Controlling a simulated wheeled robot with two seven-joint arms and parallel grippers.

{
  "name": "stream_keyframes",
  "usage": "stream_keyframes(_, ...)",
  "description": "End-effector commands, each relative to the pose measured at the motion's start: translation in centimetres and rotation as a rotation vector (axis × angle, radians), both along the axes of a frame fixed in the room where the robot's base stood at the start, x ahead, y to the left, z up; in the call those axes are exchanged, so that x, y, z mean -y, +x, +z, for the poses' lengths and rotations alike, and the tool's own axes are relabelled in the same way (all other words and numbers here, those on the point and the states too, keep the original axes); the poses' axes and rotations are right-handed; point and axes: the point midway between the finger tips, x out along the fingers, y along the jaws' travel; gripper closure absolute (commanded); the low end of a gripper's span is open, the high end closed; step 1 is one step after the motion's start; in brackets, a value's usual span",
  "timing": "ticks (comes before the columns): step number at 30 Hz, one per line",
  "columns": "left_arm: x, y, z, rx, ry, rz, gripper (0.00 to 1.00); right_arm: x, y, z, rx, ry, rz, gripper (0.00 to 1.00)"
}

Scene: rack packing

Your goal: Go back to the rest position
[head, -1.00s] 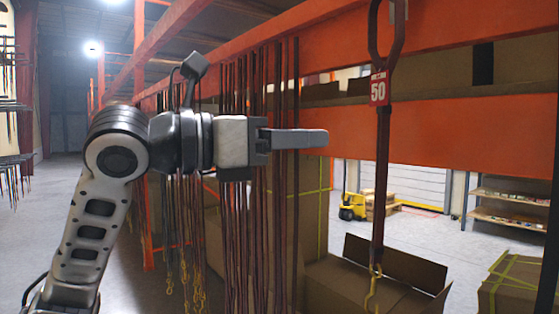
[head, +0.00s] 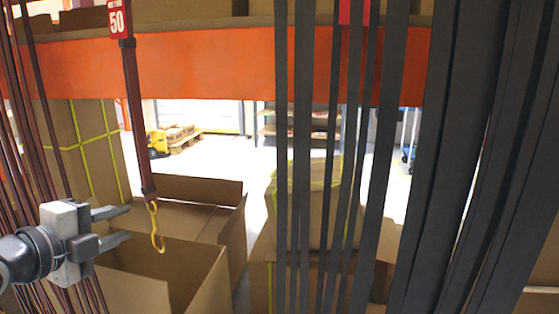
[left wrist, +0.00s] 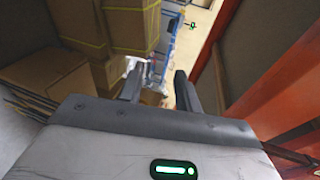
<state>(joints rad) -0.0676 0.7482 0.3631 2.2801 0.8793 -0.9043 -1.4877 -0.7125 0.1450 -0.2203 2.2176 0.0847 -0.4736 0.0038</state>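My left gripper (head: 130,222) is at the lower left of the head view, pointing right. Its two fingers are apart with nothing between them. It is just left of a hanging dark red strap (head: 136,120) with a red "50" tag (head: 120,18) and a yellow hook (head: 155,226); I cannot tell whether they touch. In the left wrist view the gripper (left wrist: 158,78) also shows two separated fingers and an empty gap. My right gripper is not in view.
An orange rack beam (head: 220,68) crosses the head view. Several dark straps (head: 388,130) hang at the centre and right. Open cardboard boxes (head: 190,262) stand below the hook. A yellow pallet truck (head: 157,143) is farther back. Boxes (left wrist: 128,25) and orange rack parts (left wrist: 270,75) flank the wrist view.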

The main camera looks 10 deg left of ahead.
Motion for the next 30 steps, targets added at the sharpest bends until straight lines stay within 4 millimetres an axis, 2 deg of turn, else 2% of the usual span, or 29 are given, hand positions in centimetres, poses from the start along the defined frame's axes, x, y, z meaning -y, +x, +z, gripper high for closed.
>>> stream_keyframes(1,1.0,-0.2,-3.9,-0.092,-0.155,0.048,0.66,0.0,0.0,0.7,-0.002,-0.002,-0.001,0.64)
stream_keyframes(4,3.4,-1.7,-11.0,-0.239,-0.444,0.163,0.66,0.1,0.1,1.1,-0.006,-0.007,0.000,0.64)
stream_keyframes(6,5.7,-3.6,-15.5,-0.334,-0.638,0.248,0.66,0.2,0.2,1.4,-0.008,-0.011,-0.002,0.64)
stream_keyframes(9,9.6,-7.1,-20.6,-0.456,-0.898,0.369,0.66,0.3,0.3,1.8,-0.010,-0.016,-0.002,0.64)
stream_keyframes(12,13.4,-10.7,-23.9,-0.550,-1.117,0.475,0.66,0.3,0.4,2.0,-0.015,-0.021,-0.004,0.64)
stream_keyframes(15,16.6,-13.6,-25.6,-0.614,-1.282,0.554,0.66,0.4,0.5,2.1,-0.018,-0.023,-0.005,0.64)
stream_keyframes(19,18.8,-15.5,-26.5,-0.655,-1.400,0.610,0.66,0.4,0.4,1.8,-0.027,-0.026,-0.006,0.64)
stream_keyframes(22,19.4,-15.9,-26.6,-0.661,-1.431,0.623,0.66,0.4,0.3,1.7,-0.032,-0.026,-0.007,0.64)
stream_keyframes(30,19.3,-15.9,-26.7,-0.662,-1.430,0.623,0.66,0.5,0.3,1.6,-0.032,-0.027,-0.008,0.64)
